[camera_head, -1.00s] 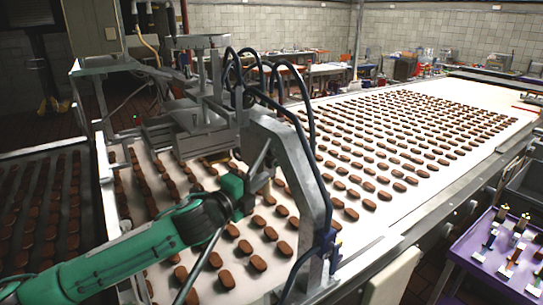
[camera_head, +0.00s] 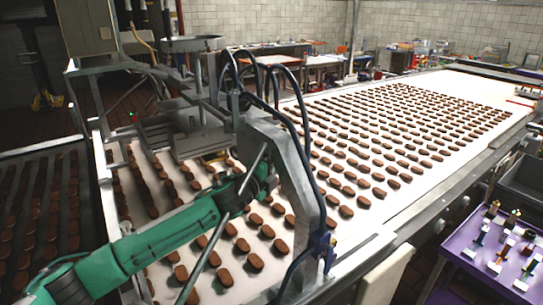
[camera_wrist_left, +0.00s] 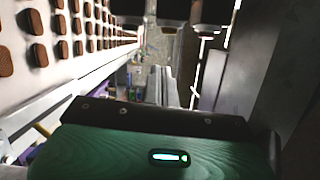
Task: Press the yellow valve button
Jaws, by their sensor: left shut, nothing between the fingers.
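I cannot pick out a yellow valve button in either view. A grey metal depositing machine (camera_head: 312,165) with dark hoses stands over the conveyor. My green left arm comes in from the left, and its wrist end is behind the machine's curved frame in the head view, so the fingertips are hidden there. In the left wrist view my left gripper (camera_wrist_left: 164,72) is shut and empty, with grey fingers pointing away from the camera. Several dark cylindrical parts (camera_wrist_left: 172,10) hang at the top of that view, beyond the fingers. My right gripper is out of view.
The white conveyor (camera_head: 375,225) carries rows of brown biscuits. A darker belt of biscuits (camera_head: 38,205) lies at the left. A purple table (camera_head: 478,262) with several small fittings stands at the lower right, below a grey crate (camera_head: 525,180). The machine's frame and hoses crowd my left arm.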

